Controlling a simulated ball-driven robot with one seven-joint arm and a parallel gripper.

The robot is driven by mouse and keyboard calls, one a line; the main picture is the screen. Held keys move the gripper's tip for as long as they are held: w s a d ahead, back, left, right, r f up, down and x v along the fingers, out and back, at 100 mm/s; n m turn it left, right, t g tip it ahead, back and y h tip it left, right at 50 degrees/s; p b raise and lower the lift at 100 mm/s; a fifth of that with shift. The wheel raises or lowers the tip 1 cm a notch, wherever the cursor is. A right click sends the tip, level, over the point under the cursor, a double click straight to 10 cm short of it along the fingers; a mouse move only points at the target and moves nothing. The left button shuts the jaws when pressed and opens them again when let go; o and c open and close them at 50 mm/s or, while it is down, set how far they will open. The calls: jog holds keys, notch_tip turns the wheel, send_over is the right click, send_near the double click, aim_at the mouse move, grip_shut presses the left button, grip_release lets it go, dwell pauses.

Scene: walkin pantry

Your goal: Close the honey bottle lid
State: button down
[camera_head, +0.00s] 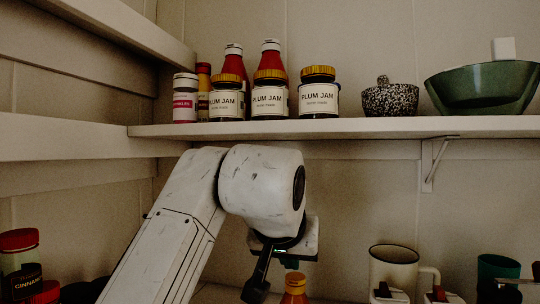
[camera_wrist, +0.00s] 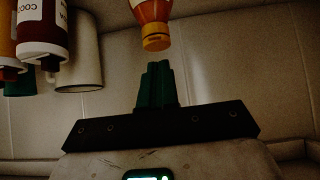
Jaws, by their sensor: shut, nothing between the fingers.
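The honey bottle appears to be the amber bottle with an orange-yellow lid (camera_wrist: 156,42), upside down at the top of the wrist view. In the head view, the top of an amber bottle (camera_head: 293,286) shows at the bottom edge, just right of my arm's end. The lid sits at the bottle's neck; whether it is fully closed is too small and dark to tell. My gripper (camera_wrist: 158,66) has its green fingers together and empty. The fingertips point at the lid, with a small gap in the picture. The bottle's lower body is out of view.
A shelf (camera_head: 350,126) above my arm holds plum jam jars (camera_head: 269,100), red bottles, a speckled bowl (camera_head: 390,100) and a green bowl (camera_head: 481,90). Below right stands a cream mug (camera_head: 392,268). A dark bottle (camera_wrist: 42,35) and a pale cylinder (camera_wrist: 79,55) stand left in the wrist view.

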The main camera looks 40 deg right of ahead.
jog(key=d+r+b+v, duration=0.1)
jog(key=b+v, duration=0.1)
jog(key=v, duration=1.9)
jog(key=shift+w+r, duration=0.15)
jog(key=shift+w, duration=0.2)
